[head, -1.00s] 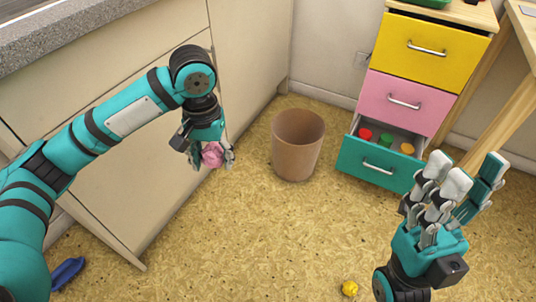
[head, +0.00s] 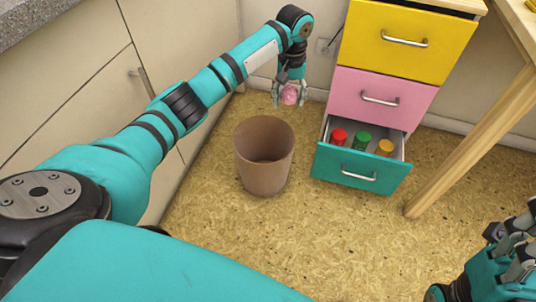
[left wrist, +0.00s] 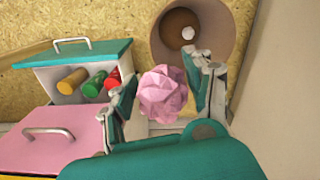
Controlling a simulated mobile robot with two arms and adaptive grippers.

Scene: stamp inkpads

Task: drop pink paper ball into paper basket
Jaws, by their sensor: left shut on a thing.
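The pink paper ball (head: 289,95) is held between the fingers of my left gripper (head: 289,102), which is shut on it. The ball also shows in the left wrist view (left wrist: 163,94), between the two fingers. The brown paper basket (head: 262,178) stands upright on the floor. In the head view the ball is up and to the right of the basket's rim, not over its opening. In the left wrist view the basket (left wrist: 224,42) is beyond the ball, with a small white spot inside. My right gripper (head: 515,248) is partly cut off at the right edge.
A drawer unit (head: 385,88) stands right of the basket; its teal bottom drawer (head: 358,172) is open, holding red, green and orange-capped items. Beige cabinets (head: 68,80) are at left. A wooden table leg (head: 470,140) is at right. Floor in front of the basket is clear.

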